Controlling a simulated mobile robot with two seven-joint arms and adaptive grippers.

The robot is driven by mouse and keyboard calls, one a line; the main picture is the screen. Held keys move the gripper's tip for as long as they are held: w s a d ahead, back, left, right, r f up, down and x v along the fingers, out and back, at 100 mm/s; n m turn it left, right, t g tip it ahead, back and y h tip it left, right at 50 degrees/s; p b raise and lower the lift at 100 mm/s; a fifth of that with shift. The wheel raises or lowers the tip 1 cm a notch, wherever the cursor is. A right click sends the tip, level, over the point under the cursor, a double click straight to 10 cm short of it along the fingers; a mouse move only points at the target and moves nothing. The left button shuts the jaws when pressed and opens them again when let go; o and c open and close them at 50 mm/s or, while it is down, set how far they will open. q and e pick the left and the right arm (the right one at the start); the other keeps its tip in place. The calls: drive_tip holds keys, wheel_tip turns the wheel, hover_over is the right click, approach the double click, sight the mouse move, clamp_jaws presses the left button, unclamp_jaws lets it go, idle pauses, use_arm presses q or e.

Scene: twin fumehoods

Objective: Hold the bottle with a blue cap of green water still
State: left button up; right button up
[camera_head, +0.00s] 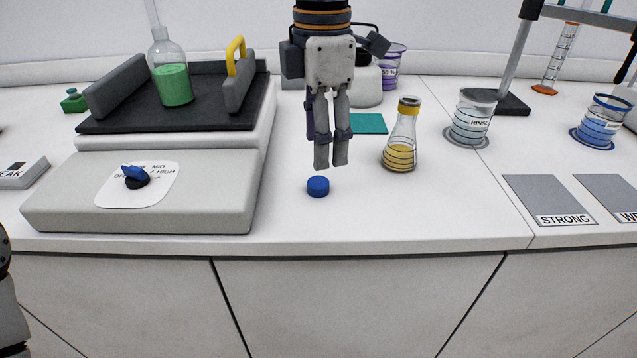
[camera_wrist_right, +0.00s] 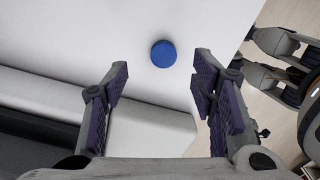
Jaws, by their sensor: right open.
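A flask of green liquid (camera_head: 174,86) stands upright on the dark platform of the shaker (camera_head: 150,190) at the left, with no blue cap on it. A round blue cap (camera_head: 318,187) lies on the white bench, right of the shaker. It also shows in the right wrist view (camera_wrist_right: 163,54). My right gripper (camera_head: 331,160) points down above the bench, just behind the cap in the picture. Its fingers (camera_wrist_right: 160,95) are apart, with nothing between them. In the right wrist view, part of what looks like my left gripper (camera_wrist_right: 272,58) shows at the right edge; its opening is unclear.
A conical flask of yellow liquid (camera_head: 402,140) stands close right of my right gripper. A RINSE beaker (camera_head: 473,118) and a blue beaker (camera_head: 601,122) stand farther right. A teal pad (camera_head: 367,124) lies behind. The bench front around the cap is clear.

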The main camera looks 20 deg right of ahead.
sight(318, 182)
drive_tip(key=shift+f, duration=0.55)
drive_tip(key=f, duration=0.5)
drive_tip(key=shift+s+a+f, duration=0.1)
drive_tip(key=shift+s+a, duration=0.2)
drive_tip(key=c, duration=0.7)
